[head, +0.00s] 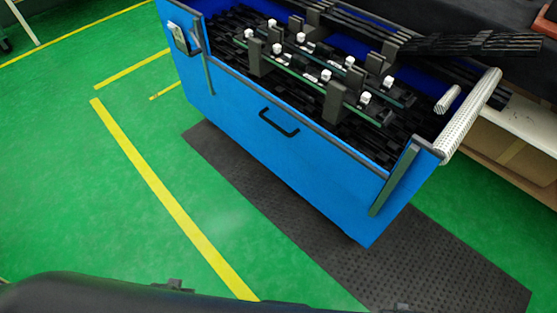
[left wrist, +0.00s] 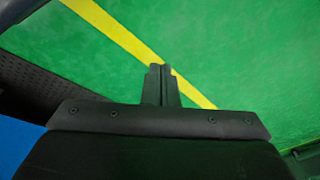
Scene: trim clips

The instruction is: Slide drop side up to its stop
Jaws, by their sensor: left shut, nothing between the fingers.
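The blue drop side (head: 240,100) is the long front panel of a blue crate, with a black bar handle (head: 279,123) near its upper middle. A grey guide rail (head: 394,180) stands at its right end and another (head: 208,75) at its left end. The panel's dark top edge runs between the rails, a little below the right corner's top. My left gripper (left wrist: 161,72) shows in the left wrist view, shut and empty above the green floor, away from the handle. My right gripper is in neither view.
The crate holds black trim strips and a rack (head: 335,105) with white-tipped clips. A perforated white roller (head: 470,115) sits at the right corner. A dark ribbed mat (head: 400,260) lies under the crate. Green floor with yellow lines is clear in front.

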